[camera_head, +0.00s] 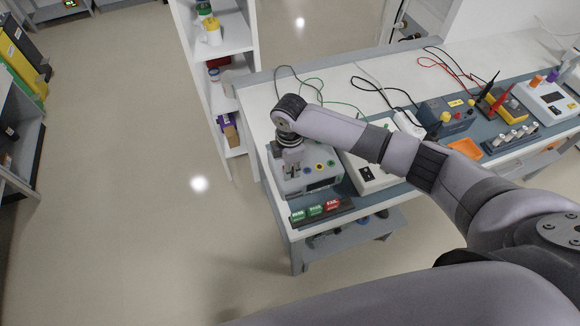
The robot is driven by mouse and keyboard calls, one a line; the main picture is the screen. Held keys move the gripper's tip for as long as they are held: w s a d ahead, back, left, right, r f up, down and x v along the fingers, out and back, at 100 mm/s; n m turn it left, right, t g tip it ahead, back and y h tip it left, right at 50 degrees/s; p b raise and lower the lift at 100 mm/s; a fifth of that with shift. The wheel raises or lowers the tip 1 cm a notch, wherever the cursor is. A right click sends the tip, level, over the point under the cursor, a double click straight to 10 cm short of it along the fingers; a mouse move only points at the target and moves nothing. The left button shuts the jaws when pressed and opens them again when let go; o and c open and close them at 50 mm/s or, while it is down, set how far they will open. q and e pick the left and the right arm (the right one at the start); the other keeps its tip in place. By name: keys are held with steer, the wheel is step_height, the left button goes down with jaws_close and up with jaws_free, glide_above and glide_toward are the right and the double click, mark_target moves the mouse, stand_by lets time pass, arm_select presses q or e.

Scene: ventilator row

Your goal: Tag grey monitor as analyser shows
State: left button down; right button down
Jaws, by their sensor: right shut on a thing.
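A grey boxy unit (325,184), which looks like the grey monitor, stands at the left end of the bench, with coloured sockets and a dark display on its front. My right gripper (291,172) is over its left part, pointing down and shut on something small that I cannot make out. Whether that thing touches the unit is unclear. A dark rack (346,208) in front holds green tags (316,210) and a red tag (333,204). A cream unit (372,178) stands to the right, partly behind my arm. I cannot tell which device is the analyser. My left gripper is out of view.
The white bench (262,100) carries loose cables, a dark blue box (448,118), a yellow meter (502,103) and an orange tray (465,148) further right. A white shelf (222,60) stands close behind the bench's left end. The floor at left is clear.

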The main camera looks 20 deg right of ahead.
steer(key=shift+f, duration=0.55)
stand_by(0.4)
steer(key=c, duration=1.5)
jaws_free()
steer(key=shift+c, duration=0.2)
steer(key=shift+r, duration=0.1)
